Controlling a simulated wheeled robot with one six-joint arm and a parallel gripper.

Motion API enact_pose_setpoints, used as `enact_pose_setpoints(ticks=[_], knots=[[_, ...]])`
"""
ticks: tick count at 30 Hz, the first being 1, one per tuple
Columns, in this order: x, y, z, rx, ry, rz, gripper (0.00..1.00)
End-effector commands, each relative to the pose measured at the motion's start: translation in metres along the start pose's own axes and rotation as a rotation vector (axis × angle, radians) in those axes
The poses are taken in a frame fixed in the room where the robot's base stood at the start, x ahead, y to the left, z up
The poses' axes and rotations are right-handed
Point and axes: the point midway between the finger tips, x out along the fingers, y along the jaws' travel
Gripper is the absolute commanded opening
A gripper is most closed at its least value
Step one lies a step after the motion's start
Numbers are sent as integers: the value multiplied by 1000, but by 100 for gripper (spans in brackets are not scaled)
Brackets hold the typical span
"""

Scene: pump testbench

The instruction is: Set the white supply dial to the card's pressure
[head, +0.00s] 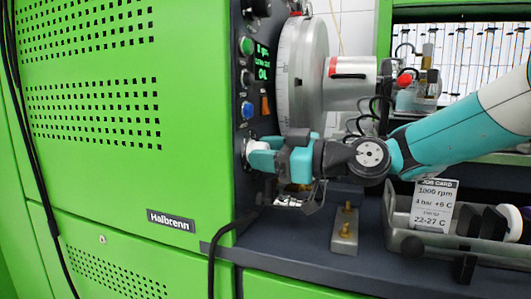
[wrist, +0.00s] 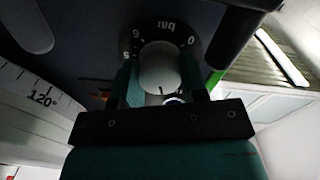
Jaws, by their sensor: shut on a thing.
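The white supply dial (wrist: 160,68) is a round pale knob in the wrist view. A dark scale ring around it shows "bar" and a few figures, upside down, among them 0 and 5. My gripper (wrist: 160,84) is shut on the knob, one finger on each side. A small dark mark shows at the knob's lower edge; the setting cannot be read surely. In the head view my gripper (head: 262,156) reaches the dark panel below the blue button and hides the dial. The job card (head: 435,206) reads 1000 rpm, 4 bar +6 C and 22-27 C.
Above my gripper are a green button (head: 246,46), a blue button (head: 247,110) and a small green-lit display (head: 263,62). A large graduated disc (head: 300,75) stands close beside the panel. A tray (head: 405,240) with parts and a brass-pinned block (head: 345,230) are at the lower right.

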Motion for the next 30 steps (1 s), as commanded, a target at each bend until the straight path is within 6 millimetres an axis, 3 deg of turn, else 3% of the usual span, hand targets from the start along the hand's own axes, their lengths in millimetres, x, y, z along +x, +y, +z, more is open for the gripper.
enact_pose_setpoints(ticks=[30], knots=[[0, 0, -2, 885, -18, -7, 16]])
